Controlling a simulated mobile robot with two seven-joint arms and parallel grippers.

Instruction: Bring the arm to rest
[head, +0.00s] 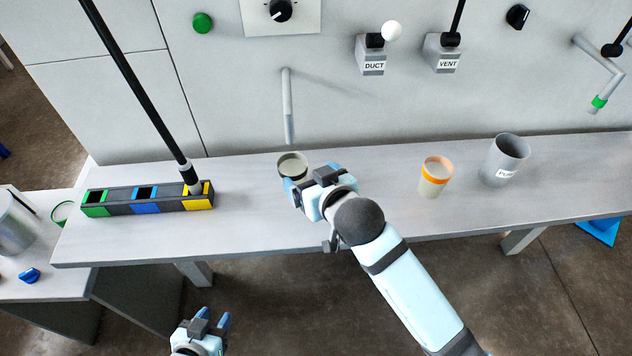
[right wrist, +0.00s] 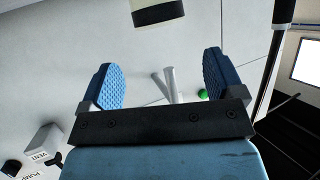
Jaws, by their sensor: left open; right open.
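My right arm reaches in from the lower right over the bench in the head view. Its gripper (head: 308,180) is beside a small grey cup (head: 292,163) and partly overlaps it in the picture; whether they touch I cannot tell. In the right wrist view the two blue fingers (right wrist: 160,80) are wide apart with nothing between them. A pale piece with a dark band (right wrist: 158,12) shows beyond them at the top edge. My left gripper (head: 208,322) is low at the bottom of the head view, in front of the bench, open and empty.
The bench (head: 360,190) carries a rack (head: 120,208) with green, blue and yellow slots, an orange-banded cup (head: 435,177) and a grey labelled pot (head: 505,160). A spout (head: 288,105) hangs above the small cup.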

